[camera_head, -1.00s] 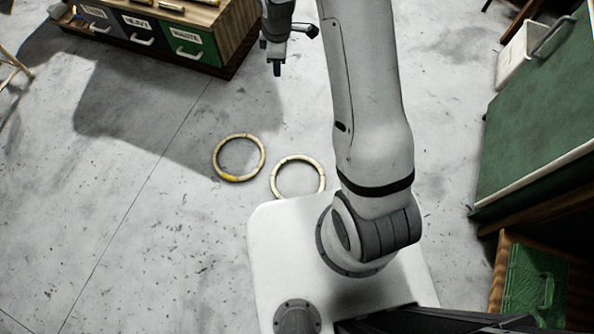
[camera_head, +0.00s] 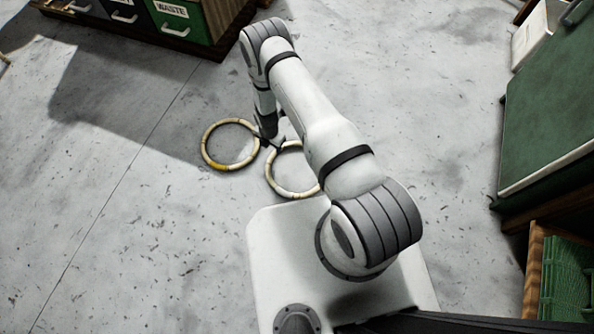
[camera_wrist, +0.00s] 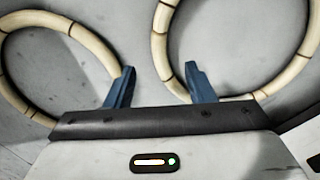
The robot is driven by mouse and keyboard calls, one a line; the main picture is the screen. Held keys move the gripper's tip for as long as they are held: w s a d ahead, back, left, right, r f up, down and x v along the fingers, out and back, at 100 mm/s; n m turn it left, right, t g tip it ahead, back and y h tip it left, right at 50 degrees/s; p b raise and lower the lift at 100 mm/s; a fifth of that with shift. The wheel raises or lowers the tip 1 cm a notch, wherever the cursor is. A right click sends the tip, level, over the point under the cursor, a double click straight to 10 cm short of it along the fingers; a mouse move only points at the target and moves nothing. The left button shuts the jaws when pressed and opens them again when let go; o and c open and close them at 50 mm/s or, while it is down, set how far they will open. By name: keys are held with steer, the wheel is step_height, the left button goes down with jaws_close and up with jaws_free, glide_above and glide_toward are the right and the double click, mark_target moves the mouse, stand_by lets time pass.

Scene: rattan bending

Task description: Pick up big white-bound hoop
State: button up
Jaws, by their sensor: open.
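Two pale rattan hoops lie flat on the floor, close together. The right hoop (camera_head: 268,178) has pale bindings and lies beside my white base, partly hidden by my arm. The left hoop (camera_head: 204,150) has a yellow patch at its lower left. My gripper (camera_head: 270,145) is low, near where the hoops come closest. In the wrist view my gripper (camera_wrist: 159,67) is open, with its two blue fingers apart and nothing held. One hoop (camera_wrist: 92,42) passes by the left finger, and another (camera_wrist: 161,45) runs between the fingers' line and the right finger. Fingertip height is unclear.
A wooden drawer unit (camera_head: 222,12) with a green drawer marked WASTE stands at the top left. A green-topped cabinet (camera_head: 550,110) stands at the right, with a green crate (camera_head: 568,280) below it. The floor left of the hoops is clear.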

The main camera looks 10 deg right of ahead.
mark_target(274, 154)
step_height(274, 154, down, 7)
steer(key=b, duration=0.3)
steer(key=shift+w+d+r, duration=0.1)
steer(key=shift+d, duration=0.05)
steer(key=shift+r, duration=0.1)
steer(key=shift+c, duration=0.6)
jaws_close()
